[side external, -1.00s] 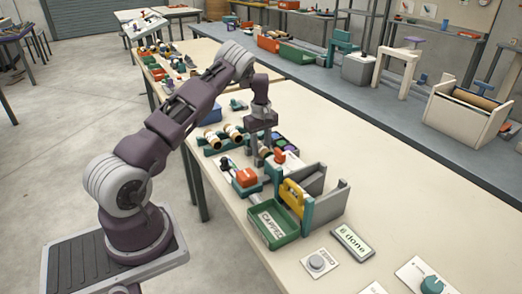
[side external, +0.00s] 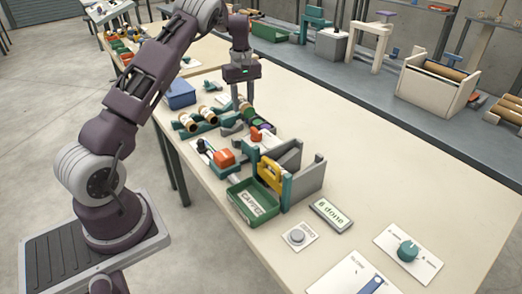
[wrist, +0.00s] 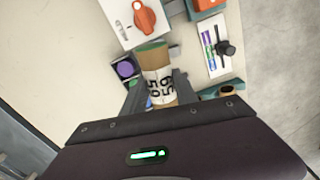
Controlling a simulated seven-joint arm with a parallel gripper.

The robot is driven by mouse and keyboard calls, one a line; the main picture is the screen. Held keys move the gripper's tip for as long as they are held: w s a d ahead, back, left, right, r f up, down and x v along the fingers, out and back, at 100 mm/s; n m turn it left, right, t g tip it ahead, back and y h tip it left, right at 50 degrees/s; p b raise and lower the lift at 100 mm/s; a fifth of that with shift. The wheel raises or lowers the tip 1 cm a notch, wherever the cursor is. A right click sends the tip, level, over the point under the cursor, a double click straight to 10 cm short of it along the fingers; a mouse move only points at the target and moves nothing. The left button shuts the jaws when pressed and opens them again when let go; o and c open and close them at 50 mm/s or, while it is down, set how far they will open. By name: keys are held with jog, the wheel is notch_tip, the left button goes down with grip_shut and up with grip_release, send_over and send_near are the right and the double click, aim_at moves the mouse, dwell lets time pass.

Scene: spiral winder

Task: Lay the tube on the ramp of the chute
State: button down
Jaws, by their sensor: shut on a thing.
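My gripper (wrist: 160,90) is shut on a tan tube (wrist: 154,58) with a white printed label and a green end, seen in the wrist view. One finger is on each side of the tube. In the side view my gripper (side external: 242,108) points down above the table, just right of the tube rack; the held tube is hard to make out there. The chute seems to be the grey-walled unit (side external: 310,180) with a yellow gate (side external: 270,173), nearer the camera than my gripper. Its ramp surface is mostly hidden.
A teal rack (side external: 196,126) holds two more tubes (side external: 208,112) on the left. In the wrist view an orange knob (wrist: 145,17) lies beyond the tube.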

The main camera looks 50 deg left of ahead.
jog(key=s+d+r+m, duration=0.25)
jog(key=d+m, duration=0.55)
jog(key=d, duration=0.5)
jog(key=s+d+r+m, duration=0.2)
jog(key=s+d+m, duration=0.2)
jog(key=d+m, duration=0.65)
jog(key=w+d+r+n, duration=0.15)
jog(key=w+n, duration=0.35)
jog(key=n, duration=1.5)
jog(key=shift+n, duration=0.25)
jog(key=f, duration=1)
jog(key=shift+w+d, duration=0.2)
jog(key=shift+f, duration=0.6)
jog(key=c, duration=0.9)
grip_release()
jog(key=shift+s, duration=0.1)
jog(key=shift+c, duration=0.2)
jog(key=shift+s, duration=0.1)
